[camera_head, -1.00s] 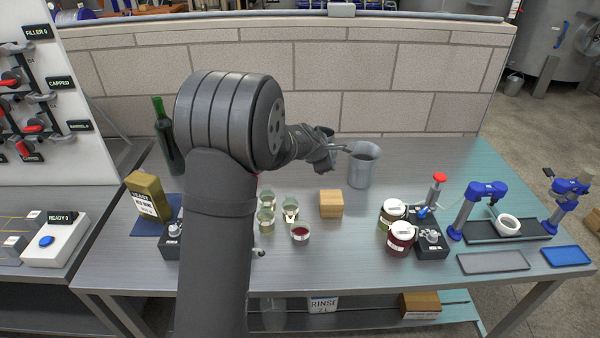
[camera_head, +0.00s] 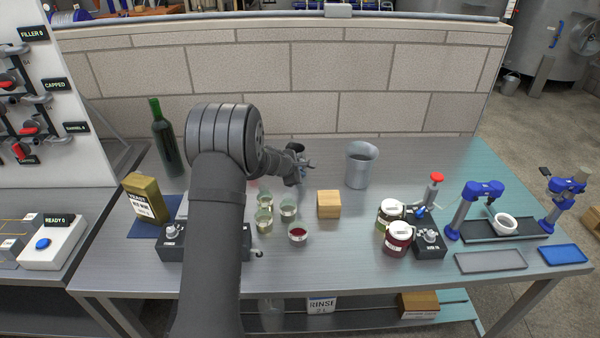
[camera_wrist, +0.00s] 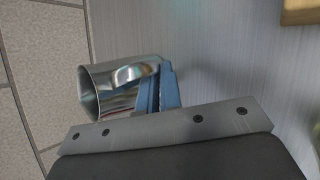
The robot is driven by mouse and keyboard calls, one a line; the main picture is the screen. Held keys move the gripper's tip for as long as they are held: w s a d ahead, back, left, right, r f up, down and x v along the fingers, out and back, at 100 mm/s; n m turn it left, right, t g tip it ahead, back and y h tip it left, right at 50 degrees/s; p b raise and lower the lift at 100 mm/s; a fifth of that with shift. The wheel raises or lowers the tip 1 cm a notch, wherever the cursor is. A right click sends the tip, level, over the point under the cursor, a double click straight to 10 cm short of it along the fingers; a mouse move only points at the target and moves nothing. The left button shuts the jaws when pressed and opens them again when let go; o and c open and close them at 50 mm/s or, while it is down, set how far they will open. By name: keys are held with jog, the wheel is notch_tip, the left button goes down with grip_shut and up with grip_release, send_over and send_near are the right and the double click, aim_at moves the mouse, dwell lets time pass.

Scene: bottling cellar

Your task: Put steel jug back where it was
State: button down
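The steel jug (camera_head: 360,168) stands upright on the bench, right of centre towards the back wall. My gripper (camera_head: 308,165) is to the left of it, with a clear gap between them, and holds nothing. In the wrist view the jug (camera_wrist: 108,98) shows beyond the blue fingers (camera_wrist: 160,88), its handle turned towards the camera. The fingers overlap part of the jug in that view, and a narrow gap shows between them.
A wooden block (camera_head: 329,205) stands in front of the jug. Several small glasses (camera_head: 265,222) stand to its left, and labelled jars (camera_head: 398,238) to its right. A green bottle (camera_head: 166,145) stands at the back left. The brick wall (camera_head: 300,85) closes the back.

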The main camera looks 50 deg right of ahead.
jog(key=shift+f, duration=0.1)
jog(key=c, duration=1.6)
grip_release()
jog(key=shift+a+r, duration=0.2)
jog(key=shift+r, duration=0.15)
jog(key=v, duration=1.1)
jog(key=shift+s+a, duration=0.1)
jog(key=shift+a, duration=0.1)
jog(key=x, duration=1.2)
jog(key=shift+r, duration=0.1)
